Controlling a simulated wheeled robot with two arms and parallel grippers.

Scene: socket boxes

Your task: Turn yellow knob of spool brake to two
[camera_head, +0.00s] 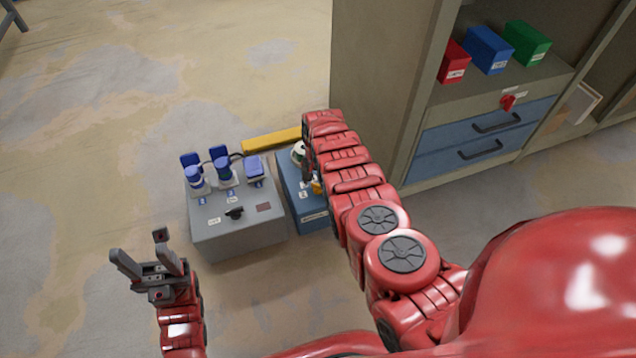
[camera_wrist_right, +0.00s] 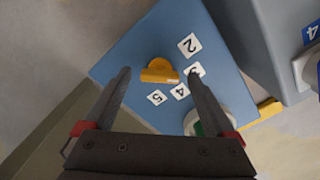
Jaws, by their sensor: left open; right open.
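The yellow knob (camera_wrist_right: 159,71) sits on the top face of the blue box (camera_wrist_right: 140,45) in the right wrist view. In the head view my right arm covers much of the blue box (camera_head: 308,212), and only a bit of the knob shows. My left gripper (camera_head: 145,250) is open and empty, left of the grey box.
The grey box (camera_head: 235,235) with several blue plugs and a black knob (camera_head: 235,213) stands beside the blue box. A yellow bar (camera_head: 270,141) lies behind. A cabinet (camera_head: 375,90) with drawers stands close to the right. The floor at left is clear.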

